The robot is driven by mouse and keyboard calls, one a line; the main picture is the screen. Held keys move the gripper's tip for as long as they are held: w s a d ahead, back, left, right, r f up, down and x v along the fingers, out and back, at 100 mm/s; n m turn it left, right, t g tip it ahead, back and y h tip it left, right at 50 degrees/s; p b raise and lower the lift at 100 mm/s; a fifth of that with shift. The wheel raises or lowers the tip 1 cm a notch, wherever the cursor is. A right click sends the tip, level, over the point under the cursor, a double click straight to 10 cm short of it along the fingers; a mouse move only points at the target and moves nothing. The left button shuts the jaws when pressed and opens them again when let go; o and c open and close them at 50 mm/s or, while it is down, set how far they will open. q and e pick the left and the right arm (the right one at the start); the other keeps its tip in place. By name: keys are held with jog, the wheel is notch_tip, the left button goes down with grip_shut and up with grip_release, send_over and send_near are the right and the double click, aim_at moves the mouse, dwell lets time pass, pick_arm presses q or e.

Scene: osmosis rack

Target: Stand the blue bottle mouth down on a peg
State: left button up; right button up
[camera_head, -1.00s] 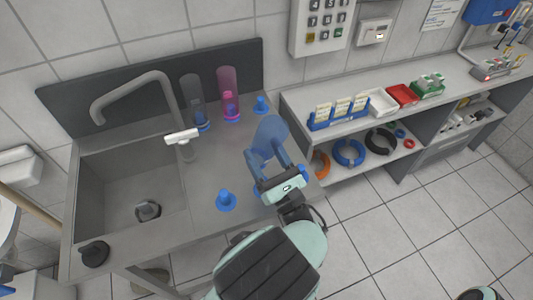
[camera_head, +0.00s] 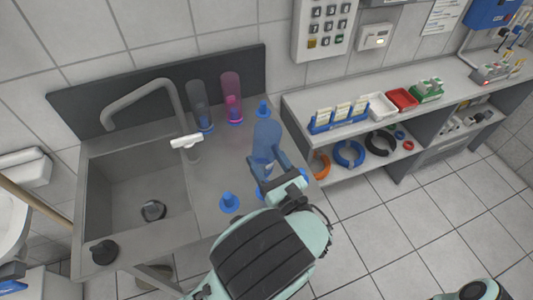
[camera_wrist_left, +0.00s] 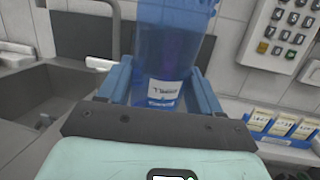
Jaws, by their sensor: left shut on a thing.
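The translucent blue bottle (camera_head: 266,138) is between the fingers of my left gripper (camera_head: 270,167), which is shut on it. It stands nearly upright above the right part of the counter. The wrist view shows the bottle (camera_wrist_left: 172,45) with a white and blue label, between both fingers (camera_wrist_left: 160,88); its top is cut off. Its lower end is hidden by the gripper, so I cannot tell whether it touches a peg. Free blue pegs stand at the front (camera_head: 229,203) and at the back right (camera_head: 263,108). Another peg (camera_head: 262,190) shows partly beside the gripper. My right gripper is out of view.
A grey bottle (camera_head: 199,103) and a pink bottle (camera_head: 232,97) stand on pegs at the back. The sink (camera_head: 135,190) and its tap (camera_head: 172,95) are to the left. A shelf unit (camera_head: 350,130) with slide holder and trays is to the right.

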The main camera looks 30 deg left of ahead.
aim_at(268, 173)
pick_arm(q)
jog(key=shift+r+g+h+p, duration=0.15)
jog(key=shift+g+h+p, duration=0.15)
jog(key=shift+p, duration=0.1)
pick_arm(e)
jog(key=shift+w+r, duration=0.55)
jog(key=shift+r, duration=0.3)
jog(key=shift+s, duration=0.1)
pick_arm(q)
jog(key=shift+f, duration=0.25)
jog(key=shift+s+d+f+b, duration=0.15)
jog(key=shift+d+f+b, duration=0.1)
jog(key=shift+f, duration=0.25)
jog(key=shift+s+d+f+b, duration=0.15)
jog(key=shift+d+f+b, duration=0.1)
jog(key=shift+f, duration=0.25)
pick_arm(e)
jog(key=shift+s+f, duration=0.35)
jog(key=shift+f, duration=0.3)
pick_arm(q)
jog(key=shift+f, duration=0.3)
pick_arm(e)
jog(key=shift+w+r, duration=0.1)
pick_arm(q)
jog(key=shift+f, duration=0.1)
jog(key=shift+f, duration=0.8)
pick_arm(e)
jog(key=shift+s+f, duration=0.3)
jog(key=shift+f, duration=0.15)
